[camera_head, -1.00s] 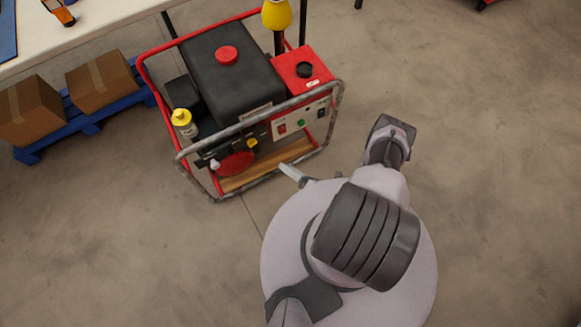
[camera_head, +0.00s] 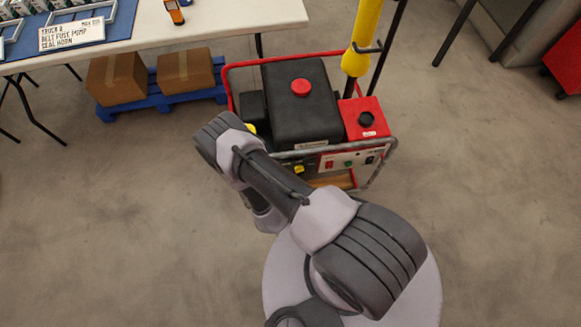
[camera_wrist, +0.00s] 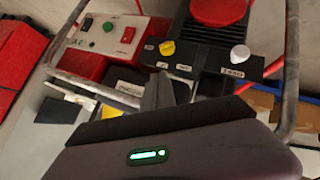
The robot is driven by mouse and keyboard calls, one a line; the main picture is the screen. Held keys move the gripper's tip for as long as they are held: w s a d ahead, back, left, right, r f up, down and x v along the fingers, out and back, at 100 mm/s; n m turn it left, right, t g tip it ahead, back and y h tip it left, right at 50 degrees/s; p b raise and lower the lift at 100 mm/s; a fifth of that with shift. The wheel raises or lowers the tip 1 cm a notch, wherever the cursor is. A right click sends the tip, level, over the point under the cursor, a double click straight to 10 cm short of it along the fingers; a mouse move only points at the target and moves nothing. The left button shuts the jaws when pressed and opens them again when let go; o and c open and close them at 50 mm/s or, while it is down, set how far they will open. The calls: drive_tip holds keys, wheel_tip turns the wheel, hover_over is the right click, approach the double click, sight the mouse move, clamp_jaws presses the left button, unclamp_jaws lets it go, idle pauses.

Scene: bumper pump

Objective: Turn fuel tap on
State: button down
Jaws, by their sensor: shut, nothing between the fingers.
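The generator-like machine with a black tank (camera_head: 298,100) stands on the floor in a red and grey tube frame. A small yellow knob (camera_wrist: 167,48) sits on its dark front panel, with small labels around it that I cannot read. It looks like the fuel tap, and it also shows in the head view (camera_head: 299,169). A white knob (camera_wrist: 239,53) is to its right in the wrist view. My gripper (camera_wrist: 158,88) is shut and empty, its fingers pointing at the panel just below the yellow knob in the picture and apart from it. My arm hides the gripper in the head view.
A frame tube (camera_wrist: 291,70) runs close on the right in the wrist view. A red switch (camera_wrist: 128,34) and a green button (camera_wrist: 108,27) are on the white panel. A table (camera_head: 215,22) and boxes (camera_head: 186,71) are behind left; the floor (camera_head: 480,200) at right is clear.

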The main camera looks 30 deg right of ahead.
drive_tip(key=b, duration=0.5)
approach(302, 166)
drive_tip(key=w, duration=0.3)
drive_tip(key=shift+t, duration=0.3)
drive_tip(key=d+f+b, duration=0.1)
drive_tip(key=d+f, duration=0.1)
drive_tip(key=f, duration=0.1)
drive_tip(key=shift+s+d+f, duration=0.1)
drive_tip(key=shift+d, duration=0.3)
drive_tip(key=shift+s+d+f+b, duration=0.1)
drive_tip(key=shift+d+f+b, duration=0.15)
drive_tip(key=shift+f+b, duration=0.1)
drive_tip(key=shift+d+y, duration=0.1)
drive_tip(key=shift+y, duration=0.2)
